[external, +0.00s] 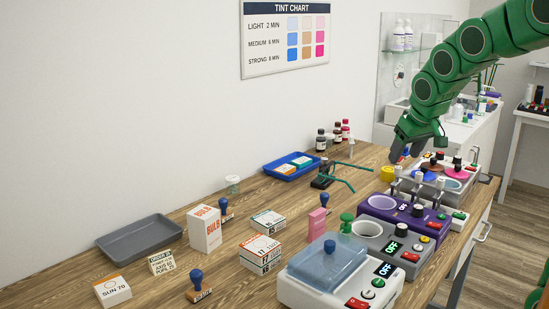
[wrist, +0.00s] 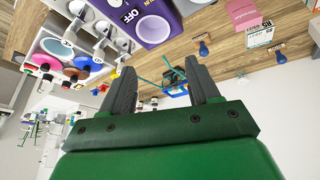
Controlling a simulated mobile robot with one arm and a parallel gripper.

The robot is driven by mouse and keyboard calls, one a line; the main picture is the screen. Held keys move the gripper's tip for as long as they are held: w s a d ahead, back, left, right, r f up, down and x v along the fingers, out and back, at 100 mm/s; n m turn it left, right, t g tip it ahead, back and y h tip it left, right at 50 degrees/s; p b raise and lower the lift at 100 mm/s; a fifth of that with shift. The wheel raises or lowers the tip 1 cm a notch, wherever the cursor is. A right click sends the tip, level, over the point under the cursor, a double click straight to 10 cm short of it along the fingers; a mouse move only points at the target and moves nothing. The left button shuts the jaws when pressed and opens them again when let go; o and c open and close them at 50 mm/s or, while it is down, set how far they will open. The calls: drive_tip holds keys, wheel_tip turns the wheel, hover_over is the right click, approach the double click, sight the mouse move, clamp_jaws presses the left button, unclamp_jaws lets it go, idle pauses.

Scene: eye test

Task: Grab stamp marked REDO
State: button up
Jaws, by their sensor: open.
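Several blue-handled stamps stand on the wooden table: one at the front (external: 198,287), one beside the BULB box (external: 224,210), and one behind a pink block (external: 324,200). The front stamp has a label on its base, but its word is too small to read, so I cannot tell which stamp is marked REDO. The wrist view shows two blue-handled stamps, one near its upper middle (wrist: 203,47) and one further right (wrist: 279,57). My gripper (external: 400,152) is above the far end of the table by the wax-pot unit, away from the stamps. In the wrist view its fingers (wrist: 160,72) are apart and empty.
Machines line the table's right side, including a purple one (external: 381,219) and a blue-lidded one (external: 330,262). A green wire rack (external: 326,180), bottles, a blue tray (external: 277,172), a grey tray (external: 140,242) and small boxes occupy the rest. Some bare wood lies between them.

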drive_tip(key=w+a+n+t+y, duration=0.2)
drive_tip(key=w+a, duration=0.5)
drive_tip(key=a, duration=0.3)
drive_tip(key=n+t+y, duration=0.2)
drive_tip(key=n+y, duration=0.2)
drive_tip(key=y, duration=0.3)
hover_over(226, 201)
drive_tip(key=s+d, duration=0.3)
wheel_tip(226, 201, down, 17)
drive_tip(key=shift+w+d+r, duration=0.1)
drive_tip(key=shift+w, duration=0.05)
drive_tip(key=shift+f, duration=0.4)
drive_tip(key=shift+x, duration=3.9)
drive_tip(key=shift+f, duration=0.1)
drive_tip(key=c, duration=1.1)
